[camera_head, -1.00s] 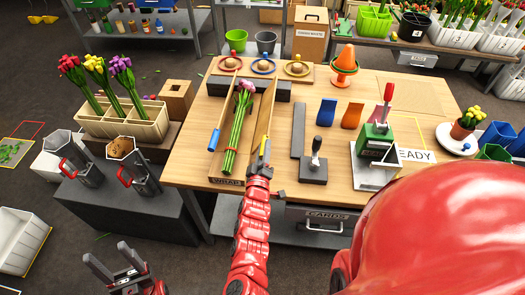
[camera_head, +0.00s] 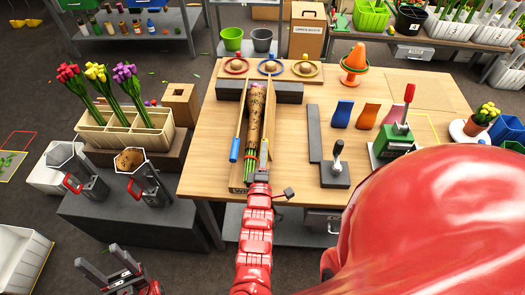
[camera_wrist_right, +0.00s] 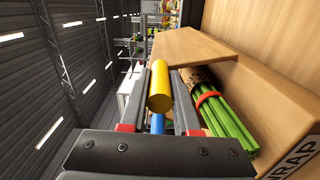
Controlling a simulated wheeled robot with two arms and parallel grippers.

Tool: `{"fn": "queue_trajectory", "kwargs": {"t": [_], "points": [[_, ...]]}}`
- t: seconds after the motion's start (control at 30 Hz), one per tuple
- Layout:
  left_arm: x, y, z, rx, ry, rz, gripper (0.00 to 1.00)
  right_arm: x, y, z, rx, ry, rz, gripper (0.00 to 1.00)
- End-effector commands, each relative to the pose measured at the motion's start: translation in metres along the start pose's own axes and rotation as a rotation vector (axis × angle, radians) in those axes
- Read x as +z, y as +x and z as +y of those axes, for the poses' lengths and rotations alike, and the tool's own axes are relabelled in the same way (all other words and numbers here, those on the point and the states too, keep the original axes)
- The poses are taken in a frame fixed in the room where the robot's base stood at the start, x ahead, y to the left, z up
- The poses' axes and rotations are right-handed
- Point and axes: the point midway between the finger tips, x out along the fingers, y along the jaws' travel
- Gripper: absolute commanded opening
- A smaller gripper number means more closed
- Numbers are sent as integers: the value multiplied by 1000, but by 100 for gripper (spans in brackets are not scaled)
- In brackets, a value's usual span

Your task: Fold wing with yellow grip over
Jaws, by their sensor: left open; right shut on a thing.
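The wrapping stand (camera_head: 240,188) lies on the table with two wooden wings standing on either side of a bunch (camera_head: 256,115) wrapped in brown speckled paper. A red band circles its green stems. The left wing (camera_head: 240,122) carries the blue grip (camera_head: 235,150). The right wing (camera_head: 268,118) carries the yellow grip (camera_head: 264,147). My right gripper (camera_head: 262,172) is shut on the yellow grip, which shows between its fingers in the right wrist view (camera_wrist_right: 159,88). My left gripper (camera_head: 105,270) is open and empty, low at the left, away from the stand.
A dark bar (camera_head: 275,94) and three ringed items stand behind the stand. A dark lever tool (camera_head: 336,170) is to its right. A planter of tulips (camera_head: 125,130) and two metal holders are at the left. My red body covers the lower right.

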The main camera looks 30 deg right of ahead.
Motion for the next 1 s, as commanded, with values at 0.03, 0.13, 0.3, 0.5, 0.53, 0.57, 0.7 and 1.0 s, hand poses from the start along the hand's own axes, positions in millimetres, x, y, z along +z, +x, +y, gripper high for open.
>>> {"fn": "queue_trajectory", "kwargs": {"t": [0.03, 0.13, 0.3, 0.5, 0.53, 0.57, 0.7, 1.0], "points": [[0, -1, 0, 0, 0, 0, 59, -1, 0, -1, 0, 2, 2, 0], [0, -1, 0, 0, 0, 0, 59, -1, -1, -1, 0, 2, 2, 0], [0, -1, 0, 0, 0, 0, 59, -1, -1, -1, -1, 3, 2, 0], [0, -1, 0, 0, 0, 0, 59, -1, -1, -2, -2, 3, 3, 0], [0, -1, 0, 0, 0, 0, 59, -1, -1, -2, -2, 3, 3, 0], [0, -1, 0, 0, 0, 0, 59, -1, -1, -2, -2, 3, 3, 31], [0, -1, 0, 0, 0, 0, 59, -1, -1, -2, -2, 3, 2, 57], [0, -1, 0, 0, 0, 0, 59, -1, -2, -1, -2, 3, 2, 60]]}}
